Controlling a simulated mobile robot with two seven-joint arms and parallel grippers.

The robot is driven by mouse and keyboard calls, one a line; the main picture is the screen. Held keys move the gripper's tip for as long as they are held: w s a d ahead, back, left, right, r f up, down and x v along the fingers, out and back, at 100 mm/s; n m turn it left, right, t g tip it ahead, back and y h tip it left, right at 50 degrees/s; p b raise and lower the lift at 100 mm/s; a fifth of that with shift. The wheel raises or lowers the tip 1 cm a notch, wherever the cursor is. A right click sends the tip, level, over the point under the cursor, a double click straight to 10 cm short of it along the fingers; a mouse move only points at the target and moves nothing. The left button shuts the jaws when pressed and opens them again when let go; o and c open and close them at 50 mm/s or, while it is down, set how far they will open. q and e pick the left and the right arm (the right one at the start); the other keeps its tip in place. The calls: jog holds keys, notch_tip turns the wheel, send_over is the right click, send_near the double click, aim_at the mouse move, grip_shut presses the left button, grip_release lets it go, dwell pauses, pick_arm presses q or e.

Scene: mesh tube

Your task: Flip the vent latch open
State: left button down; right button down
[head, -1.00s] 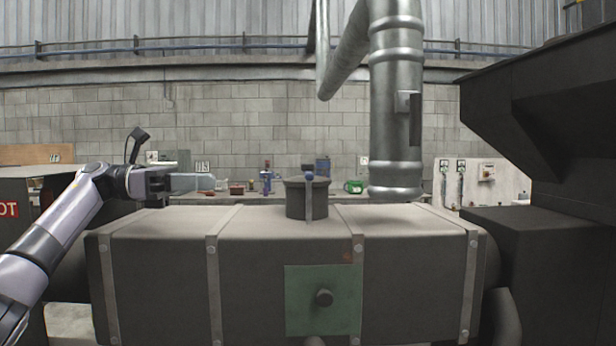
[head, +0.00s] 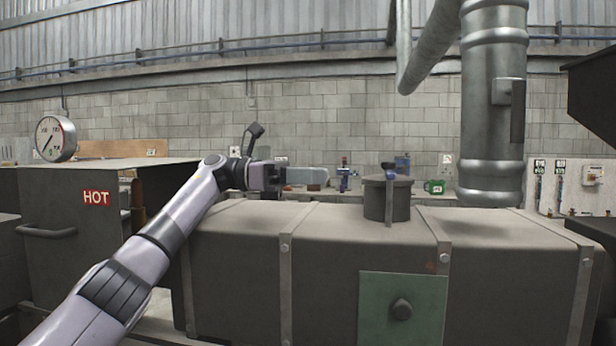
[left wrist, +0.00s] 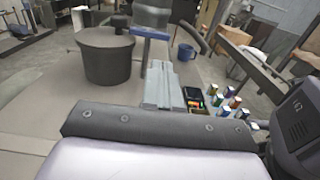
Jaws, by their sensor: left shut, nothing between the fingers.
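A dark round vent (head: 376,205) with a lidded top stands on the long dark metal tank (head: 250,225). A thin upright lever (head: 389,201) with a small dark-blue knob shows against its front; I take this as the latch. My left gripper (head: 318,177) is left of the vent, above the tank top, shut and empty, with a gap to the vent. In the left wrist view the vent (left wrist: 107,58) is to the left of the shut fingers (left wrist: 160,80). My right gripper is out of view.
A thick metal duct (head: 492,110) comes down behind the tank at right. A dark box marked HOT (head: 70,245) and a round gauge (head: 56,138) are at left. A workbench with a green item (head: 434,187) runs along the back wall.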

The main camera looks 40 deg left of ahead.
aim_at(389, 200)
pick_arm(q)
jog(key=p+x, duration=0.1)
jog(key=x, duration=0.9)
jog(key=shift+s+n+t+b, duration=0.1)
jog(key=shift+n+t+b, duration=0.2)
jog(key=shift+t, duration=0.2)
